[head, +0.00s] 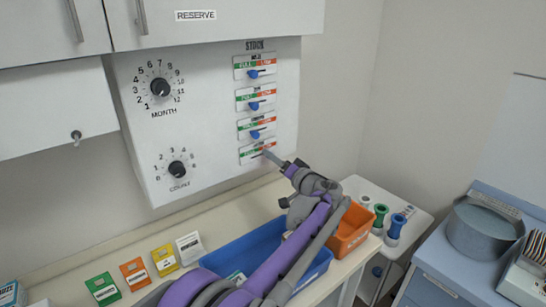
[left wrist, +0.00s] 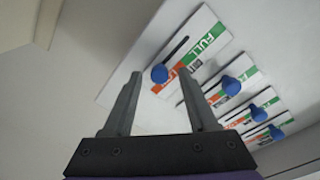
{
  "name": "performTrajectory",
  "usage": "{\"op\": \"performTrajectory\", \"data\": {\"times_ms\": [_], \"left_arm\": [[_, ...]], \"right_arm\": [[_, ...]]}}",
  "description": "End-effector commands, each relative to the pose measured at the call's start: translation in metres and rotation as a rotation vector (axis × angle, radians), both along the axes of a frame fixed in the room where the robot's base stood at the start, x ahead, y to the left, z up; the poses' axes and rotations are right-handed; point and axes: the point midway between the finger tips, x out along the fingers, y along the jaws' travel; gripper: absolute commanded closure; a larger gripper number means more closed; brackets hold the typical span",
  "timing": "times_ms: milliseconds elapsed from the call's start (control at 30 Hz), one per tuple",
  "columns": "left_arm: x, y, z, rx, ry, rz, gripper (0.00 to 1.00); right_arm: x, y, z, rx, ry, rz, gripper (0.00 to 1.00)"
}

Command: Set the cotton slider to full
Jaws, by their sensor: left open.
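The white stock panel (head: 215,110) on the wall has a column of sliders with green FULL at left and orange LOW at right. Item names are too small to read. My left gripper (head: 271,157) is at the right, LOW end of the bottom slider (head: 252,154) and hides its knob. In the left wrist view this slider's blue knob (left wrist: 160,74) sits at the orange end of its slot, its other end toward green. The open fingers appear on either side of that knob; contact cannot be told. The other blue knobs (head: 253,74) sit near mid-track. My right gripper is out of view.
Month dial (head: 160,87) and count dial (head: 177,169) are left of the sliders. Below are a counter with colored cards (head: 133,273), a blue tray (head: 234,252) and an orange bin (head: 352,230). Wall right of the panel is clear.

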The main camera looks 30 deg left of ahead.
Motion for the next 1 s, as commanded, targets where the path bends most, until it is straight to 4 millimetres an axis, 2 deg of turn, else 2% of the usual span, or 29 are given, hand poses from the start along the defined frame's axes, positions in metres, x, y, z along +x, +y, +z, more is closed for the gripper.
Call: {"op": "performTrajectory", "data": {"times_ms": [100, 400, 467, 733, 1000], "left_arm": [[0.0035, 0.0077, 0.0001, 0.0, 0.0, 0.001, 0.42], [0.0045, 0.0095, -0.0005, -0.001, 0.0, -0.001, 0.42], [0.0045, 0.0094, -0.0005, -0.001, 0.0, -0.001, 0.51], [0.0044, 0.0093, -0.0003, -0.001, 0.0, -0.001, 0.99], [0.0044, 0.0093, -0.0001, 0.0, 0.0, 0.0, 1.0]], "right_arm": [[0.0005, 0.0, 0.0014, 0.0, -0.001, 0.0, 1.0], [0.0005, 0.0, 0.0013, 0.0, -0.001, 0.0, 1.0], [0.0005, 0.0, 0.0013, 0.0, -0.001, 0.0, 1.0], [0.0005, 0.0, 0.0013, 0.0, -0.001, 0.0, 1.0], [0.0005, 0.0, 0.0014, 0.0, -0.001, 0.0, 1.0]]}}
